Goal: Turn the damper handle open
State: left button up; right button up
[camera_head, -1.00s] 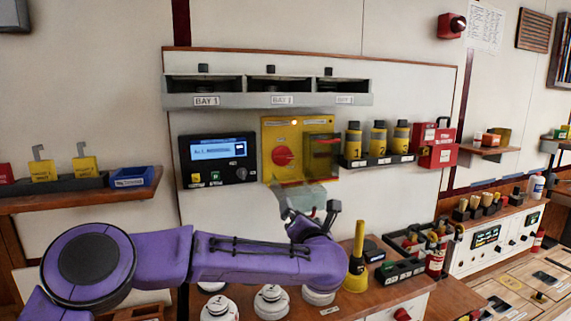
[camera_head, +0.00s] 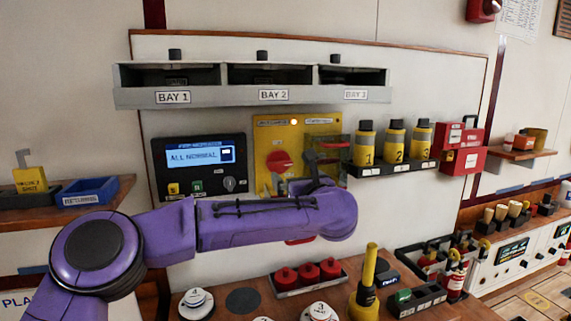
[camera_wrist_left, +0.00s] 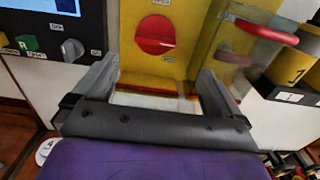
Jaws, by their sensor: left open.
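A yellow wall panel (camera_head: 262,126) carries a red rotary handle (camera_head: 279,161); I cannot read its label, so I take this as the damper handle. In the left wrist view the handle (camera_wrist_left: 155,33) has a red disc with a bar lying about level. My left gripper (camera_head: 296,183) is in front of the panel's lower part and hides some of it. In the wrist view its two fingers (camera_wrist_left: 157,76) are spread and empty, with the handle beyond and between them, apart from it. My right gripper is not in view.
A clear cover (camera_wrist_left: 238,40) with red inside it stands out at the panel's right. A display box (camera_head: 200,165) reading "ALL NORMAL" is on the left. Numbered yellow canisters (camera_head: 366,145) stand on the right. Bay shelf (camera_head: 255,95) is above, a wooden counter (camera_head: 245,300) below.

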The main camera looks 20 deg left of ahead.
aim_at(282, 165)
pick_arm(q)
jog(key=w+a+p, duration=0.1)
jog(key=w+a+r+p, duration=0.1)
jog(key=w+a+p, duration=0.1)
jog(key=shift+w+a, duration=0.15)
jog(key=shift+w, duration=0.1)
jog(key=x, duration=0.1)
jog(key=p+x, duration=0.1)
jog(key=x, duration=0.1)
jog(key=p+x, duration=0.1)
jog(key=x, duration=0.1)
jog(key=shift+s+f, duration=0.1)
jog(key=shift+f, duration=0.25)
jog(key=shift+w+a, duration=0.1)
jog(key=shift+w, duration=0.15)
